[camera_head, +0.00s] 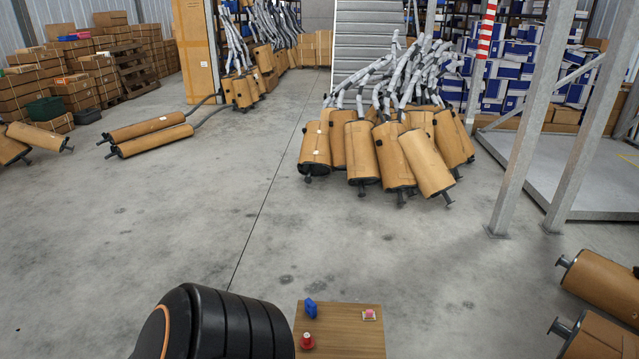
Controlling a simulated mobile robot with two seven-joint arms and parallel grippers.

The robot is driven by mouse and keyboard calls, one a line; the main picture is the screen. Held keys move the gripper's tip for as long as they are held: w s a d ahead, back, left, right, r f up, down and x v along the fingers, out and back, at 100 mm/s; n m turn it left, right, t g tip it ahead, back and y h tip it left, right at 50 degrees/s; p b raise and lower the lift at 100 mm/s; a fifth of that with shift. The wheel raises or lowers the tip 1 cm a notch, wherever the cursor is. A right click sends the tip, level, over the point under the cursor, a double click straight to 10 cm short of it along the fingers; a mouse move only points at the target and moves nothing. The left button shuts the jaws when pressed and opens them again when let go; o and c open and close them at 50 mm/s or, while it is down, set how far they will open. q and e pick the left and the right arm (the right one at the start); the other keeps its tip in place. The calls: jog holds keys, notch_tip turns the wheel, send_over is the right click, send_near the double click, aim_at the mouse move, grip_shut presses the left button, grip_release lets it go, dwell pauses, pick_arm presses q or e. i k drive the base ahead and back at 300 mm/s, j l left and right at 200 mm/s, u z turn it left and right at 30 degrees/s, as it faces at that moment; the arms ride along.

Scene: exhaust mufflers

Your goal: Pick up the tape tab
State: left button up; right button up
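A small wooden table top (345,335) stands at the bottom middle of the head view. Three small things lie on it. A blue piece (310,308) stands near its back left, a red round piece with a knob (307,342) is at the left, and a small pink and pale piece (369,314) lies near the back right. I cannot tell for sure which one is the tape tab. Neither of my grippers shows in this view.
A black ribbed form (235,325), perhaps part of me, stands left of the table top. Mufflers lean in a cluster (375,160) ahead, and more lie at the right (603,285) and left (150,135). Steel posts (530,125) stand at right. The middle floor is clear.

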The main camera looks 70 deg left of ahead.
aim_at(369, 314)
jog(key=u, duration=1.8)
jog(key=z, duration=3.05)
jog(key=u, duration=3.05)
